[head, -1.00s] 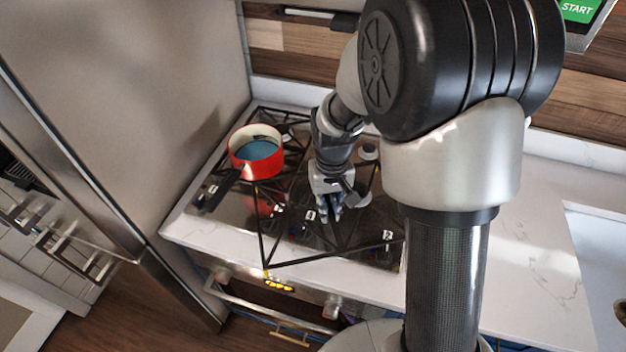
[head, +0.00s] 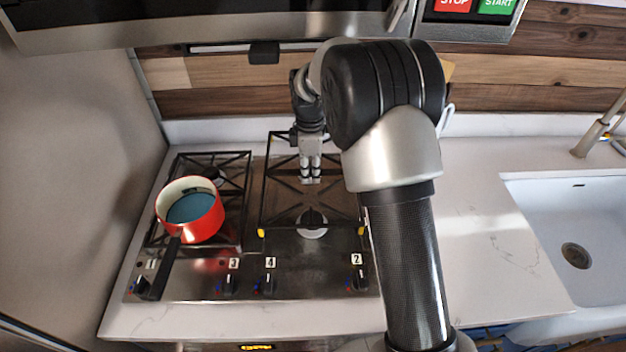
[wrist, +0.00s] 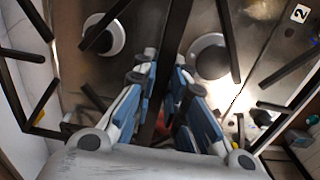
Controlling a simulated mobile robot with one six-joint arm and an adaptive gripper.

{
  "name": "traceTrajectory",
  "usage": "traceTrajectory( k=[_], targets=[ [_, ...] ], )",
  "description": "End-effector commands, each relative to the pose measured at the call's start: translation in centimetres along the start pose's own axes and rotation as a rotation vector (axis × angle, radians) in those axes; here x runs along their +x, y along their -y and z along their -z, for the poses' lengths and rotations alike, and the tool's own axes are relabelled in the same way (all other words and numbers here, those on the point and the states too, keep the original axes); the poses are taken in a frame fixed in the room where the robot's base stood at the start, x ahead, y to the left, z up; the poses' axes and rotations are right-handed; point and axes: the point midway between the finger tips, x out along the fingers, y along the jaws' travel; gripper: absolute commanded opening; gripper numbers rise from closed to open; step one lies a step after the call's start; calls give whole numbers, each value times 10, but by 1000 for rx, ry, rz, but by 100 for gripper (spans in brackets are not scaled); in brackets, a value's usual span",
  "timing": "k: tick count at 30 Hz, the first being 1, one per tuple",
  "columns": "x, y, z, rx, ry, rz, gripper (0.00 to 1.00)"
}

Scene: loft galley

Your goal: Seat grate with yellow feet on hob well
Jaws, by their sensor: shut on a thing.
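The grate (head: 266,185) is a black square frame with crossing bars; yellow feet (head: 261,232) show at its two near corners. It is over the right part of the hob in the head view. My gripper (head: 310,178) is shut on a bar near the grate's middle, and the wrist view shows the dark bar (wrist: 160,95) between the blue-sided fingers. The hob well (head: 285,249) is bare steel around a round burner (head: 313,233) under the grate's near side. Whether the grate touches the hob, I cannot tell. My arm hides part of its right side.
A red pot (head: 205,222) with a blue inside stands on the left grate (head: 238,170), its black handle pointing to the front. Numbered knobs (head: 268,281) line the front of the hob. Counter at right is clear up to the sink (head: 545,225). A wooden wall stands behind.

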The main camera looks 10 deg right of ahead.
Motion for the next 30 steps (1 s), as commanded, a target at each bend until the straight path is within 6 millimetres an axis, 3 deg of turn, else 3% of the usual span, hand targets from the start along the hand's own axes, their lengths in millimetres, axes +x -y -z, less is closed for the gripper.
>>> traceTrajectory(
  k=[8,22,30],
  targets=[
    [7,-2,0,-24,0,-1,0],
    [49,-2,0,-23,0,0,0],
    [60,-2,0,-22,-1,-2,0]
  ],
)
